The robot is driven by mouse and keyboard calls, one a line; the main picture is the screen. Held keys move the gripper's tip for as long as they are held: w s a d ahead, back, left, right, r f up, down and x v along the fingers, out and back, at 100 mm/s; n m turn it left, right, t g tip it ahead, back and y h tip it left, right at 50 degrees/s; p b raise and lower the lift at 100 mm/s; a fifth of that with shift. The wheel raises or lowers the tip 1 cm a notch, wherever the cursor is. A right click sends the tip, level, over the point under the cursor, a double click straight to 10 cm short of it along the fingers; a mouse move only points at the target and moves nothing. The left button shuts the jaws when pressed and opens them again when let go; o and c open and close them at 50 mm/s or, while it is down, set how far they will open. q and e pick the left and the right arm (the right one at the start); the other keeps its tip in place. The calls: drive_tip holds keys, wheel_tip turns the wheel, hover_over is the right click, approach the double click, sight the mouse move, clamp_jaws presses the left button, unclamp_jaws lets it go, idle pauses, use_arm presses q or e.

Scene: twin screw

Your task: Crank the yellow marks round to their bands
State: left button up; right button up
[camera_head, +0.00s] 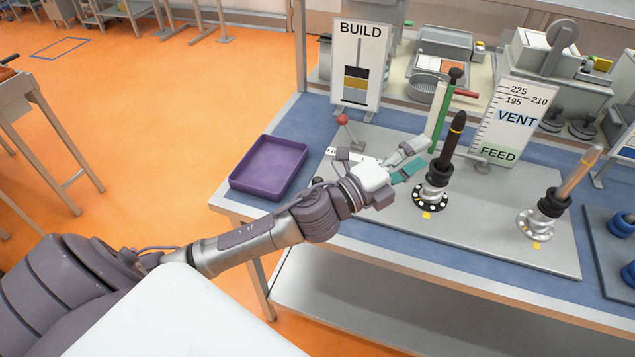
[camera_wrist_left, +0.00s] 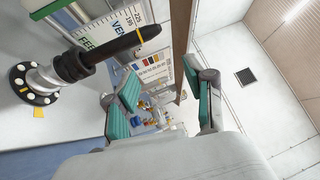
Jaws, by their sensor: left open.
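A black screw (camera_head: 453,140) with a yellow ring stands upright in a collar on a round black base with white dots. The same screw shows at the left of the left wrist view (camera_wrist_left: 110,52). A second, copper-coloured screw (camera_head: 580,172) stands to its right in a similar black collar. A scale board (camera_head: 515,120) behind them bears a blue VENT band and a green FEED band. The BUILD sign (camera_head: 357,65) shows black and yellow blocks. My left gripper (camera_head: 411,157) is open, just left of the black screw and apart from it; nothing shows between its teal-padded fingers (camera_wrist_left: 168,98).
A purple tray (camera_head: 268,168) sits at the table's left edge. A red-knobbed lever (camera_head: 343,121) and a green-and-white upright strip (camera_head: 439,118) stand near my gripper. Blue round parts (camera_head: 621,224) lie at the far right. The plate's front (camera_head: 470,243) is mostly clear.

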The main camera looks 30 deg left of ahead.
use_arm(q)
wheel_tip(320, 180, up, 2)
drive_tip(key=d+m+g+h, duration=0.25)
drive_tip(key=m+h, duration=0.25)
drive_tip(key=m, duration=0.3)
drive_tip(key=m+g+y, duration=1)
drive_tip(key=m+g, duration=0.4)
drive_tip(key=m, duration=0.4)
approach(317, 184)
drive_tip(key=p+x, duration=0.1)
drive_tip(key=x, duration=0.2)
drive_tip(key=p+x, duration=0.1)
drive_tip(key=x, duration=0.2)
drive_tip(key=w+a+p+x, duration=0.1)
drive_tip(key=p+x, duration=0.1)
drive_tip(key=x, duration=0.2)
drive_tip(key=shift+d+f, duration=0.1)
drive_tip(key=shift+f, duration=0.1)
drive_tip(key=shift+d+f, duration=0.1)
drive_tip(key=shift+f, duration=0.3)
drive_tip(key=shift+c, duration=0.2)
